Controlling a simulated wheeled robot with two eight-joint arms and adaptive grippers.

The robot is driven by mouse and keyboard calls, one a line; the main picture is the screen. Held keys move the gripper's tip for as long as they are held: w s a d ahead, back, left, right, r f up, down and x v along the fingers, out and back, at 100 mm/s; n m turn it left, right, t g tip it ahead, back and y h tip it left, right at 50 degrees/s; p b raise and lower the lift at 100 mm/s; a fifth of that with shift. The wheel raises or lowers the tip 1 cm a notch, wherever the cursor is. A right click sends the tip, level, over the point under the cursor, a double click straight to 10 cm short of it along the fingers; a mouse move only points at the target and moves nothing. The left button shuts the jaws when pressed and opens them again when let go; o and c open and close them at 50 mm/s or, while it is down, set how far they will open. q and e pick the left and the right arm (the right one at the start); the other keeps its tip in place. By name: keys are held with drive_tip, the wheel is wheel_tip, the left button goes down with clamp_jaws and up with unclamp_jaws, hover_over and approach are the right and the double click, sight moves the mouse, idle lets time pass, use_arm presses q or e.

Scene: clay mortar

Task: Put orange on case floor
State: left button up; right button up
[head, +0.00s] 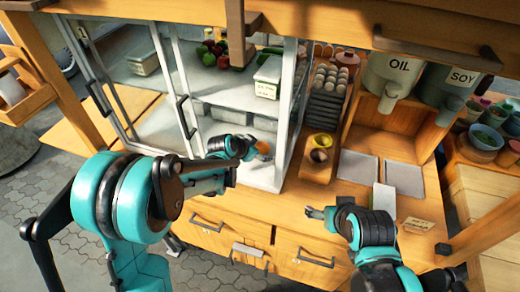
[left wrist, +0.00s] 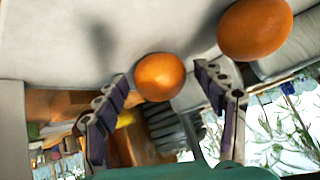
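The left wrist view shows one orange (left wrist: 160,77) between and just beyond the fingertips of my left gripper (left wrist: 165,80). The fingers are spread, with gaps beside the fruit. A second orange (left wrist: 252,28) is at the top right of that view. In the head view, my left gripper (head: 256,152) is inside the glass case, low over its pale floor (head: 262,178). Part of an orange (head: 264,147) shows by its fingertips. I cannot tell exactly what each orange rests on. My right gripper (head: 318,212) is over the counter front, its finger gap unclear.
A case shelf holds red and green produce (head: 215,50) and a white labelled box (head: 267,76). The case's frame post (head: 287,115) stands close right of my left gripper. Egg trays (head: 328,85), OIL (head: 392,75) and SOY containers, and grey mats (head: 358,166) are further right.

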use_arm(q)
drive_tip(key=shift+r, duration=0.15)
drive_tip(key=s+a+r+n+y+p, duration=0.1)
drive_tip(key=s+a+r+n+p, duration=0.1)
drive_tip(key=s+a+r, duration=0.55)
drive_tip(key=s+a+r+n+y+p, duration=0.1)
drive_tip(key=s+a+r+n+p, duration=0.3)
drive_tip(key=s, duration=0.6)
drive_tip(key=s+a+r+n+y+b, duration=0.1)
drive_tip(key=s+a+n+y, duration=0.2)
drive_tip(key=s, duration=0.8)
drive_tip(key=a, duration=0.2)
drive_tip(key=shift+s+a+n+b, duration=0.15)
drive_tip(key=shift+a+n+b, duration=0.25)
